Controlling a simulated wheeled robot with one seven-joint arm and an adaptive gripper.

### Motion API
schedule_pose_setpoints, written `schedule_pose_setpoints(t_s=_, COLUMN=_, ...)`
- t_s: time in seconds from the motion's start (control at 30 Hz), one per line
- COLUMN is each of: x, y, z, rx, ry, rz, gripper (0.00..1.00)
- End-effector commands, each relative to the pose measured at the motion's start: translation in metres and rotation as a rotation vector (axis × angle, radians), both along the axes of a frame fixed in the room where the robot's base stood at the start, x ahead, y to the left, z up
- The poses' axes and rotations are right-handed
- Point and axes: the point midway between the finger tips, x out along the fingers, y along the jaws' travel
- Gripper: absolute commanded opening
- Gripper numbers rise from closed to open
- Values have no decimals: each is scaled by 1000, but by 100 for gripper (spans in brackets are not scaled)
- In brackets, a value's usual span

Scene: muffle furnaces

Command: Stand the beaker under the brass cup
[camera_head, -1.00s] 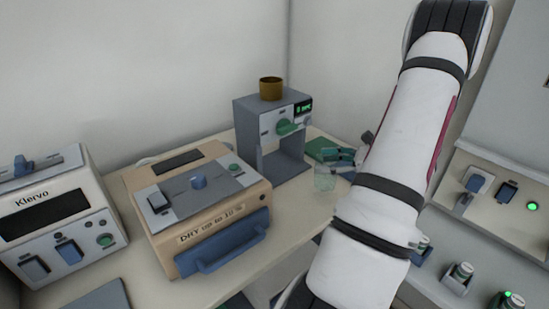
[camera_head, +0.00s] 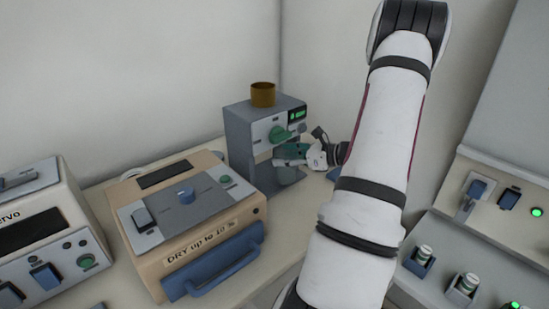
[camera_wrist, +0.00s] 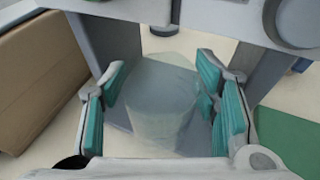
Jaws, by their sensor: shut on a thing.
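The brass cup (camera_head: 263,94) sits on top of a grey machine (camera_head: 238,128) with a green knob and a small green display. The machine has an open bay below its head. My gripper (camera_head: 291,160) reaches into this bay from the right. In the wrist view the clear glass beaker (camera_wrist: 160,100) stands upright between the teal pads of my gripper (camera_wrist: 165,105), which is shut on it. The beaker is over the machine's grey base, between its uprights. I cannot tell whether its bottom touches the base. In the head view the beaker shows faintly under the gripper.
A beige oven (camera_head: 150,255) with a blue handle stands left of the machine, and a white instrument (camera_head: 60,245) is further left. A green pad (camera_wrist: 285,140) lies right of the bay. A panel with switches (camera_head: 490,215) is at the right.

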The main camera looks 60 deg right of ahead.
Motion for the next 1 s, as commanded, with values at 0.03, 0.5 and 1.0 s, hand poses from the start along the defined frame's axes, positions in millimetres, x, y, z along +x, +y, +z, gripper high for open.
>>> schedule_pose_setpoints(t_s=0.03, x=2, y=0, z=0, rx=0, ry=0, rz=0, gripper=22)
schedule_pose_setpoints(t_s=0.5, x=39, y=6, z=-16, rx=1, ry=0, rz=-1, gripper=22)
schedule_pose_setpoints(t_s=1.0, x=38, y=6, z=-18, rx=0, ry=0, rz=0, gripper=75)
